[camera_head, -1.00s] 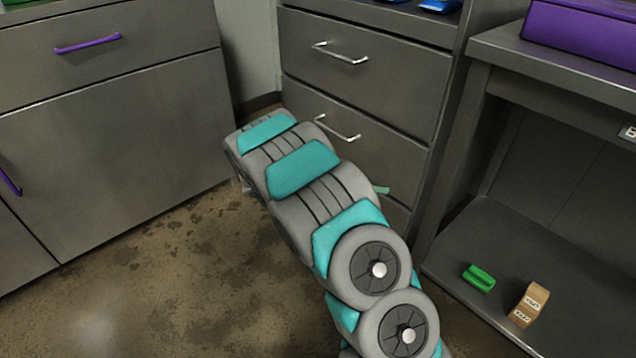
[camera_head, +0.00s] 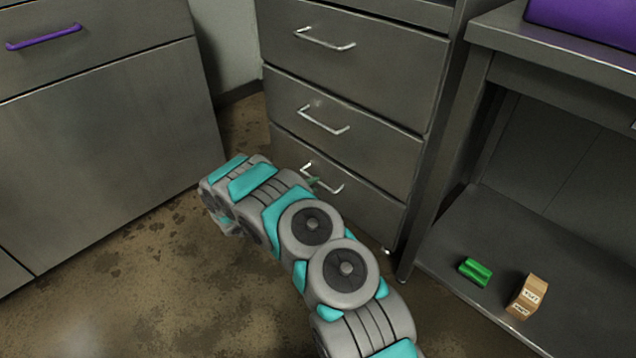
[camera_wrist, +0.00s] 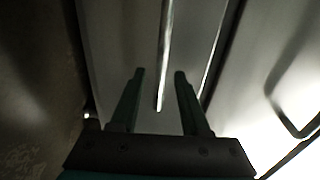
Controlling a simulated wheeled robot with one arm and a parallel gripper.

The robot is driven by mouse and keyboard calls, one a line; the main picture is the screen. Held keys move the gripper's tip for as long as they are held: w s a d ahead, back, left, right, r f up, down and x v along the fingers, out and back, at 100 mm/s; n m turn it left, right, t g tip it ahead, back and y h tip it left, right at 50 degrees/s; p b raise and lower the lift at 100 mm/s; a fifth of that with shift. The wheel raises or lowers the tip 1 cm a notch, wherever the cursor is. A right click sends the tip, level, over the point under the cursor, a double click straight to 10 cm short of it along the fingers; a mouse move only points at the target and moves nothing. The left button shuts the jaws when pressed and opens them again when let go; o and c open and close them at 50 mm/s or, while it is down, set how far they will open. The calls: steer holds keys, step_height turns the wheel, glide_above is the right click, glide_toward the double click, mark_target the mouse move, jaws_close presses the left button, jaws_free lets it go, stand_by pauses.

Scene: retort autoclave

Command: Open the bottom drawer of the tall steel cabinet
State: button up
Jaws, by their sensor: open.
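The tall steel cabinet (camera_head: 288,62) stands at the centre with three drawers showing in the head view. Its bottom drawer (camera_head: 375,205) looks shut, with a silver bar handle (camera_head: 335,187) partly hidden by my arm. My gripper (camera_wrist: 159,73) is open. In the wrist view the handle (camera_wrist: 165,55) runs between its two dark fingers as seen from the wrist, one to each side. I cannot tell whether the fingers reach around it in depth. In the head view only a small green fingertip (camera_head: 313,182) shows beside the handle; the rest is hidden behind my arm.
Above are the middle drawer handle (camera_head: 324,120) and the upper drawer handle (camera_head: 324,38). A steel bench (camera_head: 480,235) stands close at right, with a green block (camera_head: 475,272) and a tan box (camera_head: 527,297) on its low shelf. A cabinet (camera_head: 110,140) stands left. Floor between is clear.

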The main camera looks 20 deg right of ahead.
mark_target(319, 182)
steer(key=shift+x, duration=1.9)
steer(key=shift+r, duration=0.1)
steer(key=shift+c, duration=0.3)
jaws_close()
